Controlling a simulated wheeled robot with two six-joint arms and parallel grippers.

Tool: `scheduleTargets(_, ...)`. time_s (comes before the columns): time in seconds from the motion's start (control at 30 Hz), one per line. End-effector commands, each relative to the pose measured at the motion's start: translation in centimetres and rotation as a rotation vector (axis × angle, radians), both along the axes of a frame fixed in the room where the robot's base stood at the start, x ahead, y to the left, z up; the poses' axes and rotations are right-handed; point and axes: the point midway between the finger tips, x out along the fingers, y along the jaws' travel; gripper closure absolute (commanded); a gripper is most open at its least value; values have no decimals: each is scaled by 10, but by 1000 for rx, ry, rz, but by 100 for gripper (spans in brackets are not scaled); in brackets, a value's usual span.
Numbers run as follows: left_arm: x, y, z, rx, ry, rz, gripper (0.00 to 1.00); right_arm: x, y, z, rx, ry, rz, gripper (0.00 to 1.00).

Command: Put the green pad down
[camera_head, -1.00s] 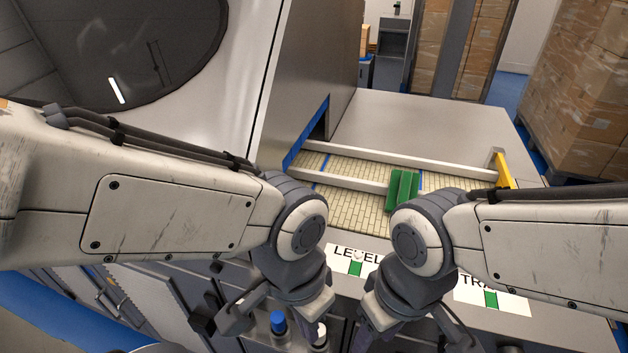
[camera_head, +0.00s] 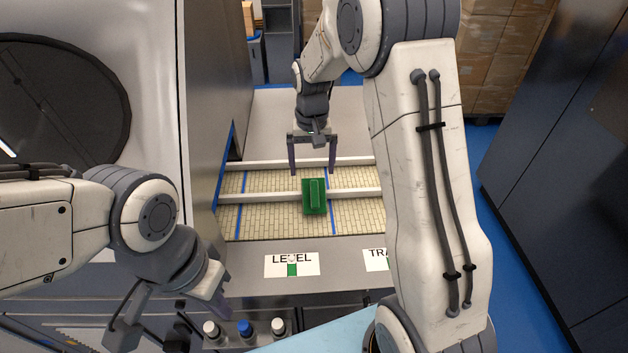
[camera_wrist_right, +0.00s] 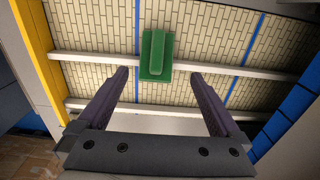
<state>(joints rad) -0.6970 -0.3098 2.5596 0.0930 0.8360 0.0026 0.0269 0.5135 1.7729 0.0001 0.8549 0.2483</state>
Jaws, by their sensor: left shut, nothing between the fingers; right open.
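The green pad (camera_head: 314,197), a flat block with a raised grip along its top, rests at the near white rail on the tan slatted conveyor (camera_head: 270,220). It also shows in the right wrist view (camera_wrist_right: 155,55), ahead of the fingers. My right gripper (camera_head: 313,172) is open and empty, with its fingers pointing down just beyond the pad and apart from it. In the right wrist view the fingers (camera_wrist_right: 163,82) are spread wide with nothing between them. My left gripper (camera_head: 172,318) is shut and empty at the lower left, away from the pad.
Two white rails (camera_head: 265,163) cross the conveyor, and blue lines mark it. A LEVEL label (camera_head: 292,264) lies on the front ledge. Several knobs (camera_head: 245,329) stand below it. A grey machine housing (camera_head: 215,80) rises at left. Stacked boxes (camera_head: 500,60) stand behind.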

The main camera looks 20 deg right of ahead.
Motion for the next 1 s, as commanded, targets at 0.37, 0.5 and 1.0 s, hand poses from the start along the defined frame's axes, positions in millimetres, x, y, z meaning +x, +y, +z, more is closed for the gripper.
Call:
scheduleTargets(0.37,0,0,13,1,1,0,100,0,-3,-49,0,3,-7,0)
scheduleTargets(0.5,0,0,22,1,1,-1,100,-1,-3,-59,0,5,-6,0)
scheduleTargets(1.0,0,0,39,0,0,-5,100,-3,-4,-103,0,-1,-5,0)
